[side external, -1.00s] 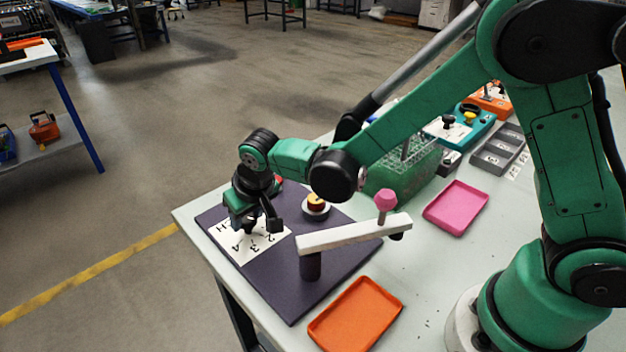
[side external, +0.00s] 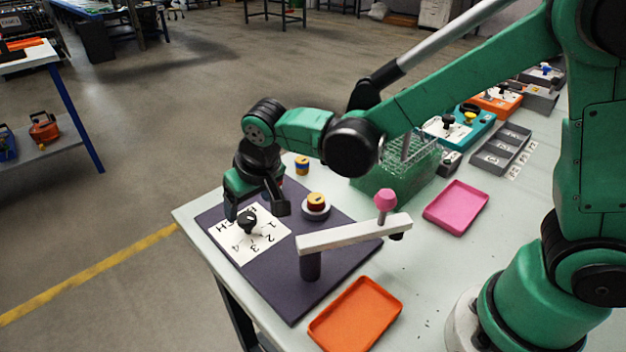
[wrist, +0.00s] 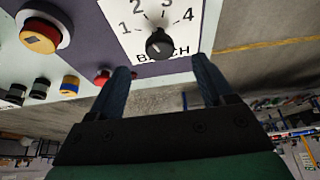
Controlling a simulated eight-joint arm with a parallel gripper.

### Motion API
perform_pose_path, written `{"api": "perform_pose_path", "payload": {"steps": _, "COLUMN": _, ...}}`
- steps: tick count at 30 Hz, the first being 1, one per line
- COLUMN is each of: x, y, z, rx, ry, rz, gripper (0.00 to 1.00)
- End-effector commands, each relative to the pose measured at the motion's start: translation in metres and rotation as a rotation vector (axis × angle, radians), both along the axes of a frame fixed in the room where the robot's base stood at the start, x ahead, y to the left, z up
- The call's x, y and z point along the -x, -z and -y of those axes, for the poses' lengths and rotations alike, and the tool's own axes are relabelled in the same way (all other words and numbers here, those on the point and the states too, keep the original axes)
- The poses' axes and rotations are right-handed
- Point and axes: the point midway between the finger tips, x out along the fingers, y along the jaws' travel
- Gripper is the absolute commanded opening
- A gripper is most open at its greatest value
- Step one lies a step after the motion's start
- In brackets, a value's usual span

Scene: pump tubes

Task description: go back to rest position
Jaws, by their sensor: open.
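My gripper (side external: 256,207) is open and empty, raised a little above the purple panel (side external: 285,285) at the table's left end. Its two fingers also show in the wrist view (wrist: 163,88), apart with nothing between them. A black knob (side external: 247,221) stands on a white card with numbers (side external: 262,238), just below the fingers. In the wrist view the knob (wrist: 158,44) lies beyond the fingertips, clear of them. The card's lettering is partly covered by the knob.
A round button-like piece (side external: 316,204) and a white bar with a pink knob (side external: 350,232) stand on the panel. An orange tray (side external: 355,315), a pink tray (side external: 456,206) and a green rack (side external: 400,175) are on the table. Open floor lies left.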

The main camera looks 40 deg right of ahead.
Motion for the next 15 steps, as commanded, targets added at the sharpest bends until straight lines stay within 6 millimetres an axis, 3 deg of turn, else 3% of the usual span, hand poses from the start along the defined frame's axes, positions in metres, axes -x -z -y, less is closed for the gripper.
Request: {"api": "perform_pose_path", "payload": {"steps": 15, "x": 0.0050, "y": -0.0111, "z": 0.0013, "rx": -0.001, "ry": 0.001, "rz": 0.001, "gripper": 0.74}}
